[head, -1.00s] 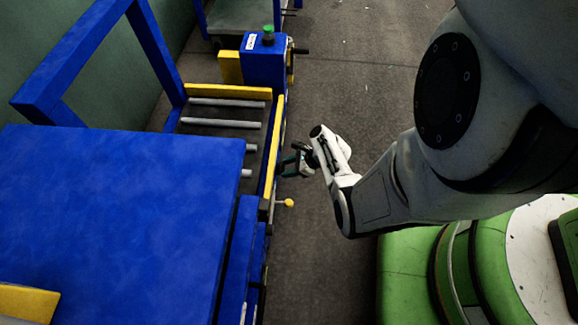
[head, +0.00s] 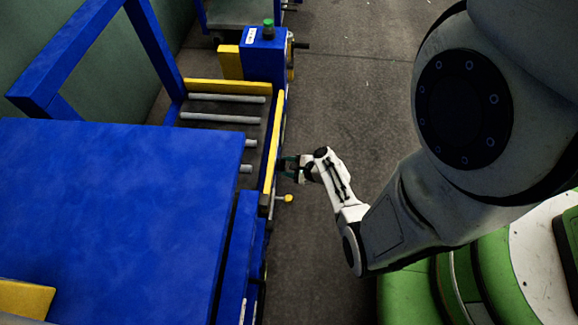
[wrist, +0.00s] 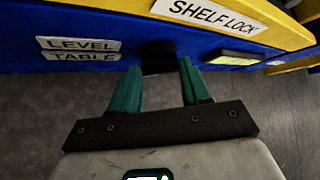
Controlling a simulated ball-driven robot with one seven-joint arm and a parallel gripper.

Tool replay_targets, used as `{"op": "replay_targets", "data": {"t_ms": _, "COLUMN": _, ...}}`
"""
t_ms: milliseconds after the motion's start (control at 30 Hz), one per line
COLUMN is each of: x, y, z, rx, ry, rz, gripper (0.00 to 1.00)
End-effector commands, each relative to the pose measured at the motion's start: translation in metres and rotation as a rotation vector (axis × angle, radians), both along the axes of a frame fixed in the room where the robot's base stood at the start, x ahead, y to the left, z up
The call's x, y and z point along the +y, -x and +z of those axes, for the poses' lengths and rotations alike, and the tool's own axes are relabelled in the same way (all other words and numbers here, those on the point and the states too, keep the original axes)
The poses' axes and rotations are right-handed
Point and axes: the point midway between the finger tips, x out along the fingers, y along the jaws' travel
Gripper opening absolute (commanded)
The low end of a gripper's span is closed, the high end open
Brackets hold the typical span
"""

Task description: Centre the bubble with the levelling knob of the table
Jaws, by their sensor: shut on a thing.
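The black levelling knob (wrist: 158,56) sits on the blue side of the table (wrist: 200,50), right of a plate reading LEVEL TABLE (wrist: 80,48). My gripper (wrist: 159,68) has its green fingers on either side of the knob and is shut on it. In the head view my gripper (head: 287,166) is at the right side of the table's roller bed, partly hidden by my wrist. A pale yellow-green level vial (wrist: 236,58) lies right of the knob in the wrist view. I cannot make out where its bubble is.
A SHELF LOCK label (wrist: 208,14) is on the yellow rail above. A yellow ball-ended lever (head: 287,198) sticks out below my gripper in the head view. A blue box with a green button (head: 268,30) stands farther off. The floor to the right (head: 345,110) is clear.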

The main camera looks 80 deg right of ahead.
Motion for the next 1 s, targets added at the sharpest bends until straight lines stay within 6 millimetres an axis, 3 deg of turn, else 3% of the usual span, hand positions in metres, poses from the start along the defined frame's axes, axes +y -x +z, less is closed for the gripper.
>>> {"op": "replay_targets", "data": {"t_ms": 400, "x": 0.0007, "y": -0.0002, "z": -0.0003, "rx": -0.001, "ry": 0.007, "rz": 0.001, "gripper": 0.16}}
{"op": "replay_targets", "data": {"t_ms": 433, "x": 0.0008, "y": -0.0002, "z": -0.0003, "rx": -0.001, "ry": 0.007, "rz": 0.001, "gripper": 0.49}}
{"op": "replay_targets", "data": {"t_ms": 600, "x": 0.0007, "y": -0.0002, "z": -0.0003, "rx": -0.001, "ry": 0.007, "rz": 0.001, "gripper": 0.65}}
{"op": "replay_targets", "data": {"t_ms": 700, "x": 0.0005, "y": -0.0002, "z": -0.0002, "rx": -0.001, "ry": 0.007, "rz": 0.001, "gripper": 0.72}}
{"op": "replay_targets", "data": {"t_ms": 1000, "x": 0.0023, "y": 0.0035, "z": 0.0038, "rx": -0.001, "ry": 0.006, "rz": -0.001, "gripper": 0.72}}
